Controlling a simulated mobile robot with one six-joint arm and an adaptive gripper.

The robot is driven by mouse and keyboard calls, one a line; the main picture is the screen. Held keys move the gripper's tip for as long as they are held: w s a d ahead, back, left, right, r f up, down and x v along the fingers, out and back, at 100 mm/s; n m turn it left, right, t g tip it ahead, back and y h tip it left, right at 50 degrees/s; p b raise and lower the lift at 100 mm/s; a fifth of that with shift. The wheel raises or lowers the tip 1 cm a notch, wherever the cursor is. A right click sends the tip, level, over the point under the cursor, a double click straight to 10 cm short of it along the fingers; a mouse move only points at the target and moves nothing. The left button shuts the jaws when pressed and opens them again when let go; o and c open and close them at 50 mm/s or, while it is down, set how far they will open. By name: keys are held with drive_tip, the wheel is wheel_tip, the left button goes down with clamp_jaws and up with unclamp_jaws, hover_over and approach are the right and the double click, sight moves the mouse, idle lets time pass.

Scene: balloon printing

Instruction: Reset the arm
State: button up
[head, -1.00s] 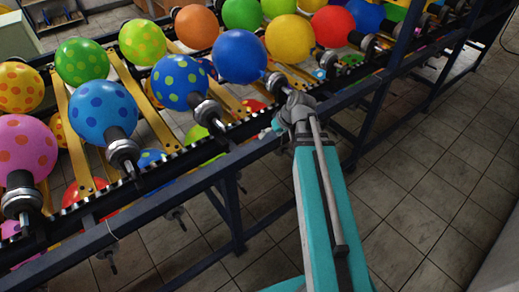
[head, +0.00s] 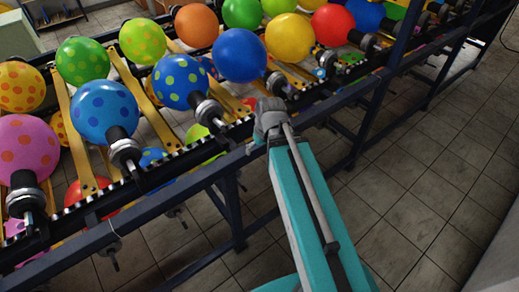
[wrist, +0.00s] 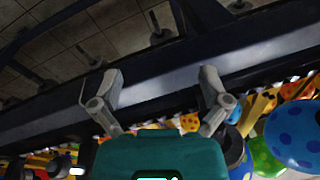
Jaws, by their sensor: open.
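My gripper (wrist: 162,88) shows in the wrist view with its two grey fingers spread wide apart. Nothing is between them. A dark blue rail (wrist: 150,82) of the rack crosses behind the fingers. In the head view my teal arm reaches up from the bottom to its grey joint, close to the rack's front rail (head: 188,180). The gripper fingers cannot be made out there; the arm and rack hide them. I cannot tell whether the gripper touches the rail.
Several plain and dotted balloons sit on holders along the conveyor, among them a plain blue balloon (head: 239,55) and a dotted blue one (head: 104,110). In the wrist view a dotted blue balloon (wrist: 293,135) is at the right. The tiled floor (head: 420,200) at right is clear.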

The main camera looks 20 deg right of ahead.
drive_tip(key=shift+s, duration=0.1)
idle(0.3)
drive_tip(key=shift+s+a+r+m+g+h+p, duration=0.2)
drive_tip(key=shift+s+a+h, duration=0.2)
drive_tip(key=shift+s, duration=0.2)
drive_tip(key=shift+s+a+r+m+g+h+p, duration=0.1)
drive_tip(key=shift+s+a+m+g+h+p, duration=0.1)
drive_tip(key=shift+s+a+h, duration=0.3)
drive_tip(key=shift+d, duration=0.1)
idle(0.6)
